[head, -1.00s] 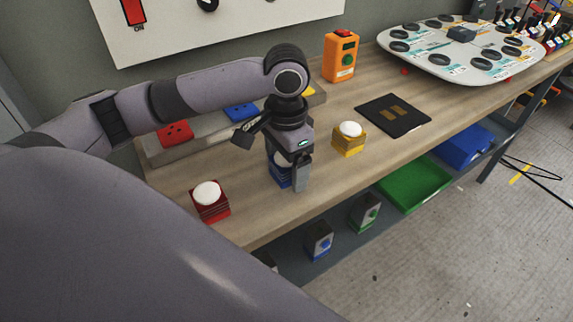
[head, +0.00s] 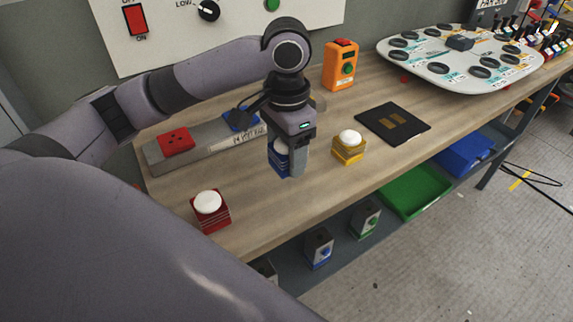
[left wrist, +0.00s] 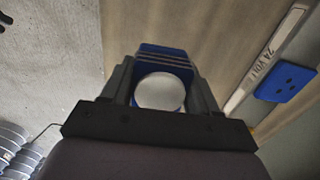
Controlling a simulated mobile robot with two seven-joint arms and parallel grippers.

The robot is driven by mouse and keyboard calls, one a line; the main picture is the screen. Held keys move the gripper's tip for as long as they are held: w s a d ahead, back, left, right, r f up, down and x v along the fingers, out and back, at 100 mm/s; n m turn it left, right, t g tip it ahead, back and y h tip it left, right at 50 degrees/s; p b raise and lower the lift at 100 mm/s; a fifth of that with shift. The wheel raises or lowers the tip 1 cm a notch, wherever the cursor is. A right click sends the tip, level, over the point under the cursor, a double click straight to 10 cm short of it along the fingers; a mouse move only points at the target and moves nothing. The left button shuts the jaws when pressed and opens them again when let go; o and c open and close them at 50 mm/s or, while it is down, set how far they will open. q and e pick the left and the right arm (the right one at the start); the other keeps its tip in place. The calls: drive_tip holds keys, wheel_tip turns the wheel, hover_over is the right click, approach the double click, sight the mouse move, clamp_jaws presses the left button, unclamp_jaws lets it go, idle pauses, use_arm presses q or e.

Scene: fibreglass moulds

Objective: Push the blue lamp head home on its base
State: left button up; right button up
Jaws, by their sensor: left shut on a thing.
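My left gripper (head: 288,165) is shut on the blue lamp head (head: 278,160), which has a white dome and a ribbed blue body. It is held above the bench, in front of the grey 24 volt rail. In the left wrist view the lamp head (left wrist: 161,54) sits between the two fingers, dome facing the camera. The blue base (head: 241,119) is a flat socketed plate on the rail, partly covered by my wrist. It shows apart from the lamp head at the right of the left wrist view (left wrist: 286,83). My right gripper is not in view.
The rail (head: 210,150) also bears a red base (head: 175,140). A red lamp head (head: 210,211) and a yellow lamp head (head: 349,147) stand on the bench. A black mat (head: 393,123) and an orange button box (head: 341,66) lie farther right. The bench's front edge drops to a shelf.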

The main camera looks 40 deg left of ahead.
use_arm(q)
wheel_tip(320, 180, up, 15)
drive_tip(key=p, duration=0.3)
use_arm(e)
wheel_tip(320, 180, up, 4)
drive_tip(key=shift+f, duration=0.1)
use_arm(q)
drive_tip(key=shift+f, duration=0.15)
